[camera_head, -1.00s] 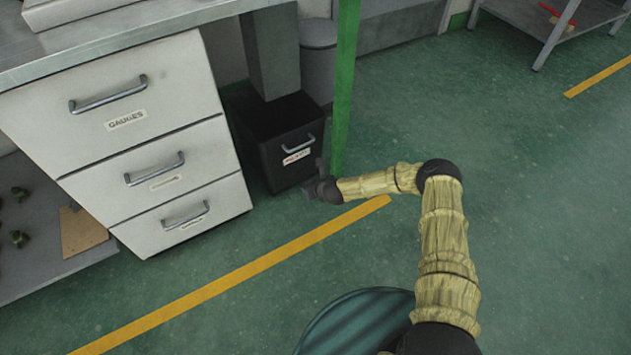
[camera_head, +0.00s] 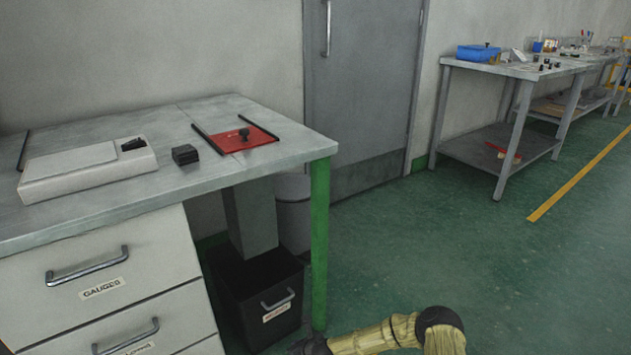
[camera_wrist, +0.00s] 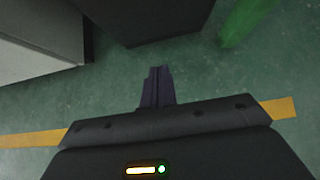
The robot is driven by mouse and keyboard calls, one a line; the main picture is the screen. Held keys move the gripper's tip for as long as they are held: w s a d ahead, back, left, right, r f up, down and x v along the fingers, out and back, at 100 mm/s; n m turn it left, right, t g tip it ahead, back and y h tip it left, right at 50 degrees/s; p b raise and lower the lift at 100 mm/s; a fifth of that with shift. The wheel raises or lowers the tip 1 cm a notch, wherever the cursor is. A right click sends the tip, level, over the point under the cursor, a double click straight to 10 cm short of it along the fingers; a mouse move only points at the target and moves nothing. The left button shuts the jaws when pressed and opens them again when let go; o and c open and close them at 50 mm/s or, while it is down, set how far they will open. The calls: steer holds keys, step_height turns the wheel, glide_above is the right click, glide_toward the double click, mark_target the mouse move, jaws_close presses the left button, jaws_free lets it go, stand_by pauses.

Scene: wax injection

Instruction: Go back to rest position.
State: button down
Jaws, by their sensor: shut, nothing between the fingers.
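My gripper (camera_wrist: 157,88) shows in the wrist view with its dark fingers together, nothing between them, over the green floor. In the head view only my sleeved arm (camera_head: 385,338) shows at the bottom edge, reaching left toward the foot of the bench's green leg; the fingers are cut off or too dark to make out there. In the wrist view the green leg (camera_wrist: 243,20) is at the upper right, and the black bin (camera_wrist: 150,18) is just beyond the fingers, apart from them.
The bench (camera_head: 100,205) stands at left with white drawers (camera_head: 110,300) and a black bin (camera_head: 262,300) below. A red plate (camera_head: 235,138), a small black block (camera_head: 185,154) and a grey device (camera_head: 85,172) lie on top. Another table (camera_head: 510,68) stands far right. The floor between is clear.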

steer(key=s+d+r+n+g+h+p, duration=0.1)
steer(key=s+d+r+n+p, duration=0.15)
steer(key=r+n, duration=0.5)
steer(key=s+d+r+n+g+p, duration=0.1)
steer(key=s+d+r+n+p, duration=0.3)
steer(key=r, duration=0.6)
steer(key=s+d+r+n+g+h, duration=0.1)
steer(key=d+r+n, duration=0.1)
steer(key=r+n, duration=0.6)
steer(key=s+d+r+n+g+h+p, duration=0.1)
steer(key=s+d+r+n+p, duration=0.15)
steer(key=s+d+r, duration=0.45)
steer(key=s+d+r+n+h+p, duration=0.1)
steer(key=s+d+r+n, duration=0.15)
steer(key=s+r, duration=0.5)
steer(key=s+d+r+n+g+h+p, duration=0.15)
steer(key=s+d+r+n, duration=0.3)
steer(key=r, duration=0.45)
step_height(320, 180, up, 38)
steer(key=p, duration=3.8)
steer(key=shift+w+m+t, duration=0.15)
steer(key=shift+m+t, duration=0.15)
steer(key=shift+t, duration=0.15)
